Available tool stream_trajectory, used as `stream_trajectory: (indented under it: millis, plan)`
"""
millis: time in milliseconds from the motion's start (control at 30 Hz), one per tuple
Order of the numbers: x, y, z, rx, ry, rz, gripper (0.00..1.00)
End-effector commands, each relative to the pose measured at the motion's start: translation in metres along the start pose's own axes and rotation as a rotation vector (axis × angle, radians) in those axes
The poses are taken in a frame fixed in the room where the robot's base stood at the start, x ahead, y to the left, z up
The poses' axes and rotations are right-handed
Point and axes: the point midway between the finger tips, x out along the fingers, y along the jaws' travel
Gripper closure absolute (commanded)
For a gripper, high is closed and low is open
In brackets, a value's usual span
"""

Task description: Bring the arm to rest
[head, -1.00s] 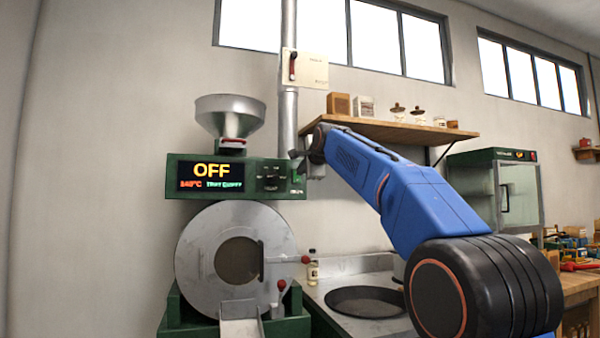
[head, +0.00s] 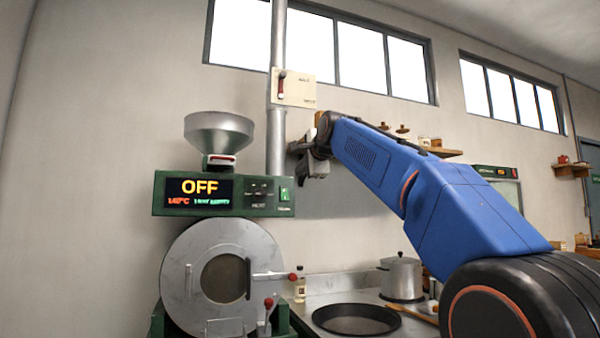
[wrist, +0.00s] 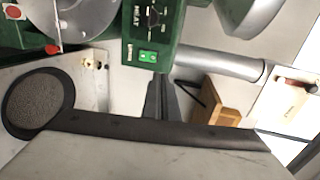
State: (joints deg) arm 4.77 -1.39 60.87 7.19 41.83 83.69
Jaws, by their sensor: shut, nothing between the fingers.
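My blue arm (head: 400,180) reaches from the lower right up to the left in the head view. My gripper (head: 299,163) is at its far end, small and dark, just right of the roaster's control panel. In the wrist view the dark fingers (wrist: 161,105) are together with nothing between them. They point toward the green panel with its lit green switch (wrist: 148,56). The gripper appears apart from the panel, but its exact distance is unclear. The roaster (head: 222,278) stands at left, its display (head: 199,192) reading OFF.
A metal hopper (head: 219,132) tops the roaster, and a pipe (head: 277,90) rises behind. A round dark pan (head: 356,319) and a lidded pot (head: 402,277) sit on the metal counter below the arm. The wooden shelf (head: 445,152) is partly hidden behind the arm.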

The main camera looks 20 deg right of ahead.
Motion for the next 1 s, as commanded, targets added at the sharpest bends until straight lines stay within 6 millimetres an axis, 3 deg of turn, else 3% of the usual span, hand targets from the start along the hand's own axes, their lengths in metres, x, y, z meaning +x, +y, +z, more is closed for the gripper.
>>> stream_trajectory:
  millis: [367,533,667,767,1000]
  plan:
    - [0.000,0.000,0.000,-0.001,0.000,0.000,1.00]
    - [-0.008,0.021,0.003,-0.055,-0.003,0.035,1.00]
    - [-0.023,0.064,0.008,-0.165,-0.014,0.106,1.00]
    - [-0.040,0.110,0.012,-0.277,-0.032,0.177,1.00]
    - [-0.092,0.242,0.023,-0.573,-0.120,0.353,1.00]
